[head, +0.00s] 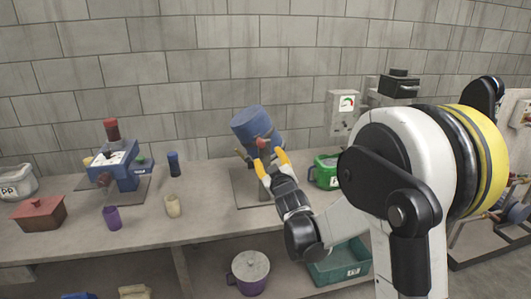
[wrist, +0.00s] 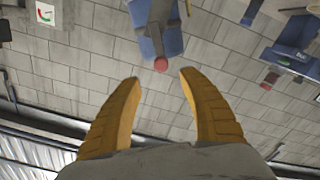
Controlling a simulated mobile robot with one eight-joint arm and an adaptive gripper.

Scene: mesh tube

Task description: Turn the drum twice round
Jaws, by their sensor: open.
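The blue drum (head: 255,122) sits tilted on a stand on the grey bench and also shows at the top of the wrist view (wrist: 171,42). A red knob (head: 262,143) sits on the drum's lower side in the head view; the wrist view shows this knob (wrist: 161,65) just beyond the fingertips, between their lines. My gripper (head: 270,162) is open and empty, its two yellow fingers spread and pointing at the knob. In the wrist view my gripper (wrist: 160,77) shows a gap to the knob; I see no contact. My fingers and wrist hide part of the stand.
A green container (head: 325,172) stands right of the stand, near my arm. A lidded pot (head: 249,273) and a teal crate (head: 340,266) are below the bench top (head: 190,228).

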